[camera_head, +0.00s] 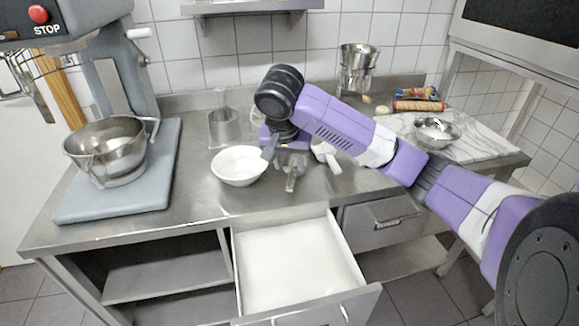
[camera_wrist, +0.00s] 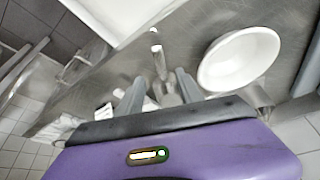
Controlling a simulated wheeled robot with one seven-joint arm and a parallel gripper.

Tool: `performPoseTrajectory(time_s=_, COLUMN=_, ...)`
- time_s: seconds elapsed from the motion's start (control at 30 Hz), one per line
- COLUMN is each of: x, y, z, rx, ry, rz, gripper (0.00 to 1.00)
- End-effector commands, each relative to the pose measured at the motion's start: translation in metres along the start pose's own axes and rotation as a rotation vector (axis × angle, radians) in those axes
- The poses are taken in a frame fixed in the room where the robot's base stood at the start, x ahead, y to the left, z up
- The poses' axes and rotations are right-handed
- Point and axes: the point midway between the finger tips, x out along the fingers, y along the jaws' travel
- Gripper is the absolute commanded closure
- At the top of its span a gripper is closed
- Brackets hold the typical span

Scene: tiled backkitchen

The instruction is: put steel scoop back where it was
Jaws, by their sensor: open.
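A small steel utensil, which looks like the steel scoop (camera_head: 291,183), lies on the steel counter near its front edge, just right of a white bowl (camera_head: 238,168). My gripper (camera_head: 284,160) points down over it. In the wrist view, the fingers of my gripper (camera_wrist: 159,76) are apart, with the scoop's slim shiny part (camera_wrist: 157,50) between and ahead of them. I cannot tell whether either finger touches it. My gripper hides part of the scoop in the head view.
An open, empty-looking white drawer (camera_head: 295,265) juts out below the counter. A mixer with a steel bowl (camera_head: 108,150) stands left. A clear container (camera_head: 223,125) is behind the white bowl. A white-handled item (camera_head: 329,158) lies right of my gripper. A marble board (camera_head: 475,140) is farther right.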

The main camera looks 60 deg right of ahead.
Motion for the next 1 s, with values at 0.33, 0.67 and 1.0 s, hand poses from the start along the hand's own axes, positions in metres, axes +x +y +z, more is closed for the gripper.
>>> performPoseTrajectory(time_s=0.33, x=-0.014, y=-0.001, z=0.002, rx=-0.001, ry=-0.002, rz=-0.002, gripper=0.57)
performPoseTrajectory(time_s=0.67, x=-0.026, y=-0.124, z=0.089, rx=-0.125, ry=-0.094, rz=-0.404, gripper=0.57)
performPoseTrajectory(time_s=1.0, x=-0.09, y=-0.244, z=0.219, rx=-0.162, ry=-0.146, rz=-0.981, gripper=0.57)
